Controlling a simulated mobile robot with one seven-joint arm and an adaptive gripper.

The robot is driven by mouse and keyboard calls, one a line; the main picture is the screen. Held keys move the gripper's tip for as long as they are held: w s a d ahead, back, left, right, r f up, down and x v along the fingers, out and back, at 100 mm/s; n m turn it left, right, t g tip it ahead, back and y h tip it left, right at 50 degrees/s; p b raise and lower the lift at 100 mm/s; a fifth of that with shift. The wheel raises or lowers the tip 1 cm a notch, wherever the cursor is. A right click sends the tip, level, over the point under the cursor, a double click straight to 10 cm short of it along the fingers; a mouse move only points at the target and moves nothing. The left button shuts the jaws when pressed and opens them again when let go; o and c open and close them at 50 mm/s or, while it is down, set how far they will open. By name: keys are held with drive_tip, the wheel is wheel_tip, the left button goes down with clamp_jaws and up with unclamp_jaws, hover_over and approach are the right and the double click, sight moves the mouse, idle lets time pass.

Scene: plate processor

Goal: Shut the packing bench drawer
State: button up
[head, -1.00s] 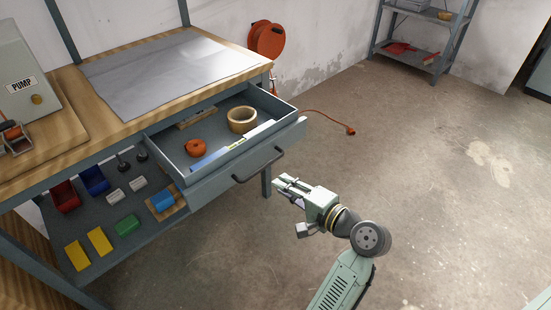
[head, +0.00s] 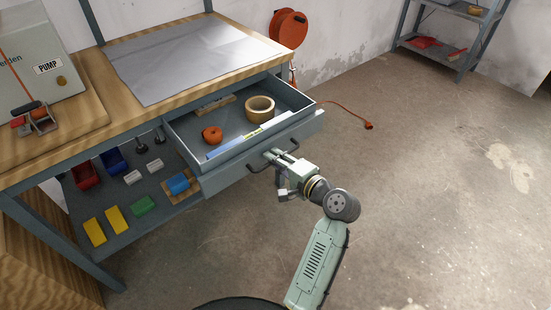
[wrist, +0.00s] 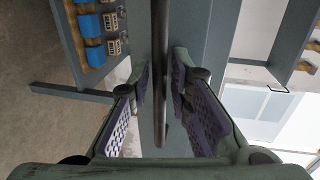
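The packing bench drawer (head: 222,179) is pulled out in the head view, with its grey front facing me. Its dark bar handle (head: 256,171) runs along the front. In the wrist view the handle bar (wrist: 160,60) passes between the two purple-padded fingers of my gripper (wrist: 161,90). A gap shows between the bar and the pads, so the fingers look open around it. The drawer holds a tape roll (head: 260,106), an orange round item (head: 212,134) and a blue-and-white strip (head: 228,147).
The bench top (head: 130,113) carries a grey mat and a pump box (head: 35,65). The lower shelf (head: 150,176) holds bins and small blocks. An orange cable (head: 345,110) lies on the floor to the right.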

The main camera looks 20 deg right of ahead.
clamp_jaws()
idle(0.8)
